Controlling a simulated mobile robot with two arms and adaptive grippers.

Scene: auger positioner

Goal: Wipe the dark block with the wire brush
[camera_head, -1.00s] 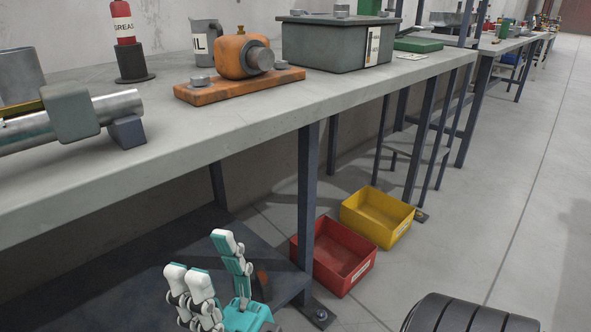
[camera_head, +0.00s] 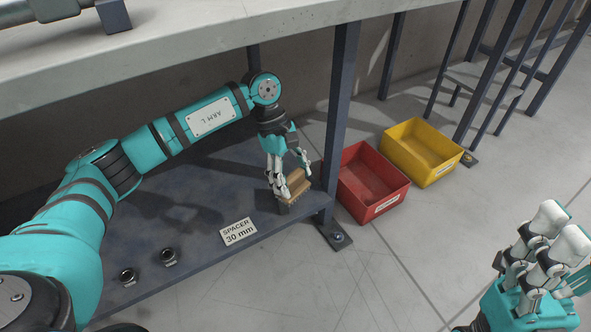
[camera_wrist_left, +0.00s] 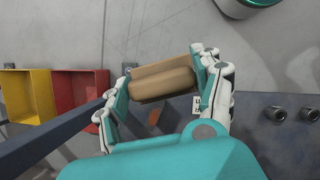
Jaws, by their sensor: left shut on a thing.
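My left gripper (camera_head: 288,166) reaches under the bench, over the low dark shelf (camera_head: 190,228). It is shut on the wire brush (camera_head: 297,183), a tan wooden body that points down at the shelf's right end. In the left wrist view the brush (camera_wrist_left: 162,82) lies across between the fingers of the left gripper (camera_wrist_left: 166,84). A small dark face shows directly under the brush. I cannot tell whether it is the dark block or the bristles. My right gripper (camera_head: 565,262) is at the lower right, open and empty, away from the shelf.
A bench leg (camera_head: 340,100) stands just right of the brush. A red bin (camera_head: 392,204) and a yellow bin (camera_head: 446,165) are on the floor beyond it. A "SPACER 30 mm" label (camera_head: 239,232) and two small dark rings (camera_head: 128,277) (camera_head: 169,257) are on the shelf. The bench top (camera_head: 200,40) hangs above.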

